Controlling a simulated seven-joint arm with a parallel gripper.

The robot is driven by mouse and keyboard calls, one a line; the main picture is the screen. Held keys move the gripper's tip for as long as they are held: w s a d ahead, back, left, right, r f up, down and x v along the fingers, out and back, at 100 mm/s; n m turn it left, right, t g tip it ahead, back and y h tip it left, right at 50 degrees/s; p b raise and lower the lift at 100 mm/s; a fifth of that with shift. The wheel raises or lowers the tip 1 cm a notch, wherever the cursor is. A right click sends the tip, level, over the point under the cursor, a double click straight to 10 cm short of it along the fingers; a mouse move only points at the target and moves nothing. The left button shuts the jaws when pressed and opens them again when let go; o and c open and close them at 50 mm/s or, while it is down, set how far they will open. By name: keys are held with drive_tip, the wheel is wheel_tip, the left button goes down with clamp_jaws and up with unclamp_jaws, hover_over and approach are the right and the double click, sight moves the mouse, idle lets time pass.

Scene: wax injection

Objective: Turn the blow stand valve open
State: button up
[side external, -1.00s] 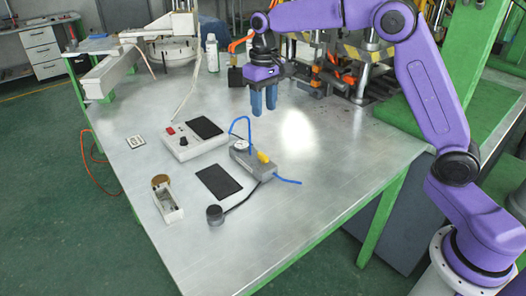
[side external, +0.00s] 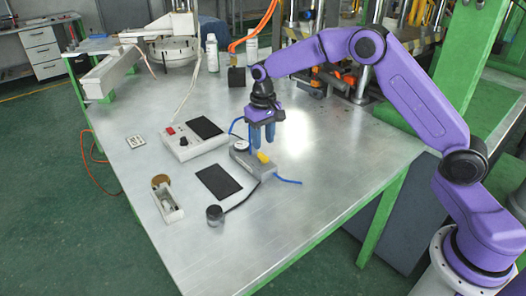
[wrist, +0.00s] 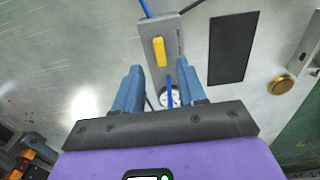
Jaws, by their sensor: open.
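The blow stand (side external: 249,161) is a grey block on the metal table, with a yellow valve handle (side external: 263,157) on top, a round white gauge and blue hoses. In the wrist view the yellow handle (wrist: 160,51) lies ahead of my fingers, lengthwise along the block (wrist: 174,28). My gripper (side external: 262,150) is above the stand, pointing down, with blue fingers apart and empty. The fingers also show in the wrist view (wrist: 160,80), to either side of a blue hose. The gauge (wrist: 169,97) sits between the fingers in that view, partly hidden. I see no contact with the handle.
A white control box (side external: 190,140) with a dark panel stands left of the stand. A black pad (side external: 218,182), a round black knob-like piece (side external: 214,212) and a small open white box (side external: 170,205) lie nearer. The table's right front is clear.

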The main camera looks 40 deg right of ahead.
sight(263, 155)
drive_tip(key=shift+f, duration=2.6)
clamp_jaws()
